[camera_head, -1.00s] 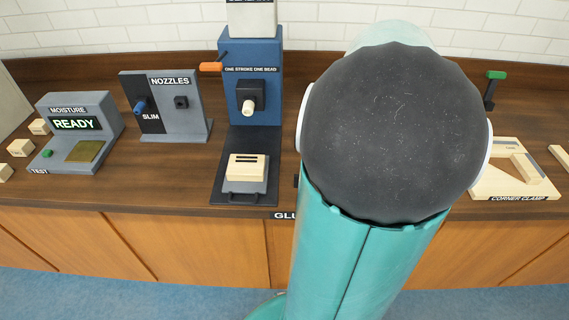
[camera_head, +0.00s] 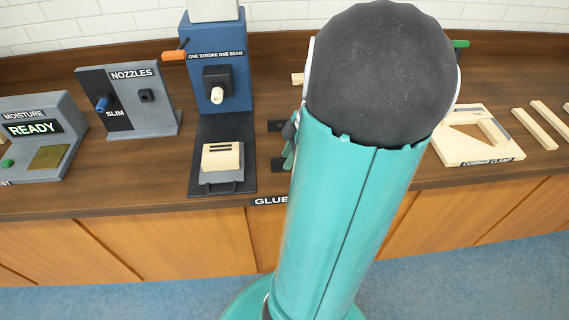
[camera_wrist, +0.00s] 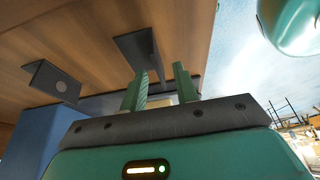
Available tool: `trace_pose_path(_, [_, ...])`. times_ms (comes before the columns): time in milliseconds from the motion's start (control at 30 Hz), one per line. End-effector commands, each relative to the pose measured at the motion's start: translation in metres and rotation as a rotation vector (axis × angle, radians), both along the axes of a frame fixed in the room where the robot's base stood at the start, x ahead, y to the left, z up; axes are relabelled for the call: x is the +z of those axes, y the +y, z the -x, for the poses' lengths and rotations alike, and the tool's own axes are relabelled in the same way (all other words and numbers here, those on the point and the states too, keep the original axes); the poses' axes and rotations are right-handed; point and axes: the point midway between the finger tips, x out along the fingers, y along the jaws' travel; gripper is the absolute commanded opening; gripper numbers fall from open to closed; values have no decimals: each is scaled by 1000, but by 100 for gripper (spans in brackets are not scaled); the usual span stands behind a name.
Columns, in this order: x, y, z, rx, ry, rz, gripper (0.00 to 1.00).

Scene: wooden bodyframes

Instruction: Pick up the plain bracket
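My gripper (camera_wrist: 161,70) is open in the wrist view, its two green fingers apart with nothing seen gripped. A dark angled bracket (camera_wrist: 133,46) with no hole visible lies just beyond the fingertips on the wooden bench; I cannot tell whether a finger touches it. Another dark bracket (camera_wrist: 52,82), with a round hole, stands to the left. In the head view, my gripper (camera_head: 290,140) is partly hidden at the left side of my arm.
The blue glue press (camera_head: 219,60) with its orange handle (camera_head: 174,55) stands left of my arm. Further left are the nozzles stand (camera_head: 156,119) and moisture tester (camera_head: 62,130). The corner clamp (camera_head: 452,151) and loose wooden strips (camera_head: 534,128) lie to the right.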

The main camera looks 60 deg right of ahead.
Motion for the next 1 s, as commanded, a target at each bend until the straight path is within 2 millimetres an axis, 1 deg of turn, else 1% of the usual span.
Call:
trace_pose_path(33, [-8,3,-2,0,0,-4,30])
trace_pose_path(167, [-21,6,-8,1,-1,-2,30])
trace_pose_path(400, [-23,7,-9,1,-2,0,30])
trace_pose_path(433, [-23,7,-9,1,-2,0,28])
trace_pose_path(567, [-23,7,-10,1,-2,0,2])
trace_pose_path(600, [-23,6,-9,1,-2,0,0])
trace_pose_path(900, [-22,6,-9,1,-1,1,0])
trace_pose_path(1000, [-18,6,-9,0,-1,3,0])
